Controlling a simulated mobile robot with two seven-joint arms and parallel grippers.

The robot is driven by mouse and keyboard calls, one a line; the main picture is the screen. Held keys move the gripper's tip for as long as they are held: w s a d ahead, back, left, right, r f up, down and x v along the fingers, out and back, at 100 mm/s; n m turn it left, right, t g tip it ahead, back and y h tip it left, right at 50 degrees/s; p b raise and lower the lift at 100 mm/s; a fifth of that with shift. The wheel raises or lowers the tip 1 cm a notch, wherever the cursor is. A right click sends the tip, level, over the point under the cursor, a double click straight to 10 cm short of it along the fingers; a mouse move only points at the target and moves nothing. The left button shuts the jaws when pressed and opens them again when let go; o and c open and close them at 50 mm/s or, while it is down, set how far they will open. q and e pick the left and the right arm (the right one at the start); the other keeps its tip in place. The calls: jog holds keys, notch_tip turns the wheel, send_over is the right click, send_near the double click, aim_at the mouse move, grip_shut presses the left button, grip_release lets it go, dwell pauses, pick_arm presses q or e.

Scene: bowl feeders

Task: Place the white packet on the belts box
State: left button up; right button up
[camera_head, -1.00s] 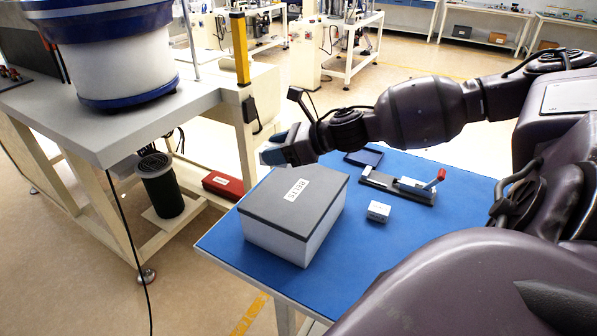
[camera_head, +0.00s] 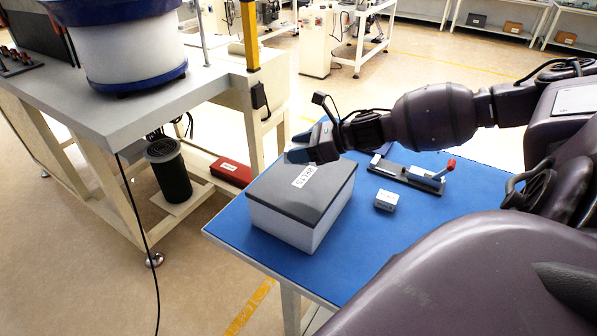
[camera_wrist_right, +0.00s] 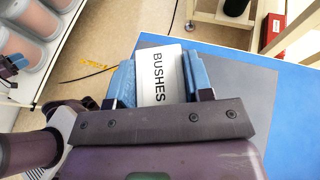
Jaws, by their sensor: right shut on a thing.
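The belts box is a white box with a dark grey lid (camera_head: 275,190) and a white BELTS label, standing on the blue table. My right gripper (camera_head: 299,153) is over the far edge of the lid in the head view. In the right wrist view, its blue fingers (camera_wrist_right: 160,82) are shut on a white packet (camera_wrist_right: 158,68) marked BUSHES. The grey lid (camera_wrist_right: 245,85) shows beneath and beside the packet there. I cannot tell whether the packet touches the lid. The packet is hardly distinguishable in the head view.
A bowl feeder (camera_head: 130,55) stands on a bench at left. A red box (camera_head: 231,171) sits below the table's level.

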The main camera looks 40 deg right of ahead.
aim_at(299, 183)
notch_tip(299, 183, down, 7)
jog(key=shift+r+b, duration=0.1)
jog(key=shift+b, duration=0.25)
jog(key=shift+f, duration=0.3)
jog(key=o, duration=1)
jog(key=shift+f, duration=0.15)
